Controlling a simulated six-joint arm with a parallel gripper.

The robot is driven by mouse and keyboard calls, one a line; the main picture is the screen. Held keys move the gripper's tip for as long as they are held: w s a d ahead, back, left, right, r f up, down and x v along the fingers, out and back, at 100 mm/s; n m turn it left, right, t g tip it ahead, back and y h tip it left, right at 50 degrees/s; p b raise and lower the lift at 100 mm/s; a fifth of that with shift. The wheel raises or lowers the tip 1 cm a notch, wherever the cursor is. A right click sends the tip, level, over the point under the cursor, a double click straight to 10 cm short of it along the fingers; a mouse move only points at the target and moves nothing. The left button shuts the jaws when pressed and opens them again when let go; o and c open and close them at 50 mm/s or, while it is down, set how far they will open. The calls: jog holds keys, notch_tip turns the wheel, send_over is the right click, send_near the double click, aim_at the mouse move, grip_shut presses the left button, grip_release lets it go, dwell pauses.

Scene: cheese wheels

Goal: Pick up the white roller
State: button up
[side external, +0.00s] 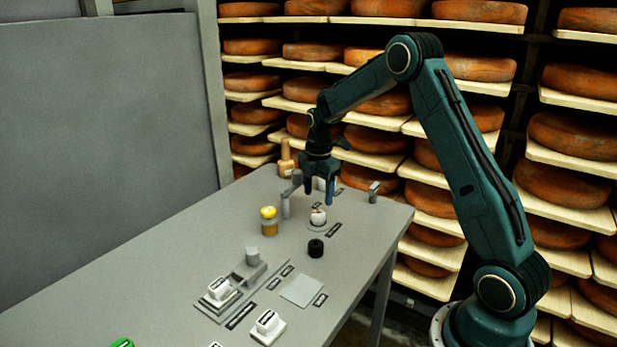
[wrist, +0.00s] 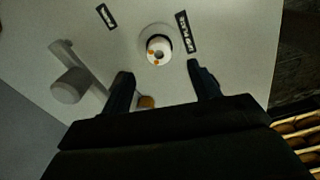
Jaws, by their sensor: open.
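A small white round piece with orange spots, which looks like the white roller (side external: 317,216), sits on a round grey base on the table. In the wrist view the roller (wrist: 158,48) shows from above with a dark centre, just beyond the fingertips and roughly midway between them. My gripper (side external: 319,194) is open and points down above and slightly behind the roller in the side view. Its two dark fingers (wrist: 159,74) also show in the wrist view, apart from the roller. Another whitish thing is partly hidden behind the fingers in the side view.
A grey post stand (side external: 286,207) is close left of the gripper; its cylinder (wrist: 70,87) shows in the wrist view. A yellow-topped jar (side external: 268,222), a black ring (side external: 316,248) and a wooden piece (side external: 286,158) stand nearby. White blocks sit toward the front. Cheese shelves line the back.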

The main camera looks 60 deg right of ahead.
aim_at(318, 212)
jog(key=shift+f, duration=0.95)
jog(key=shift+f, duration=0.15)
jog(key=shift+d+f, duration=0.15)
jog(key=shift+f, duration=2.3)
jog(key=shift+c, duration=0.4)
jog(key=c, duration=1.1)
jog(key=shift+o, duration=0.2)
jog(key=shift+r, duration=0.1)
notch_tip(318, 212, up, 20)
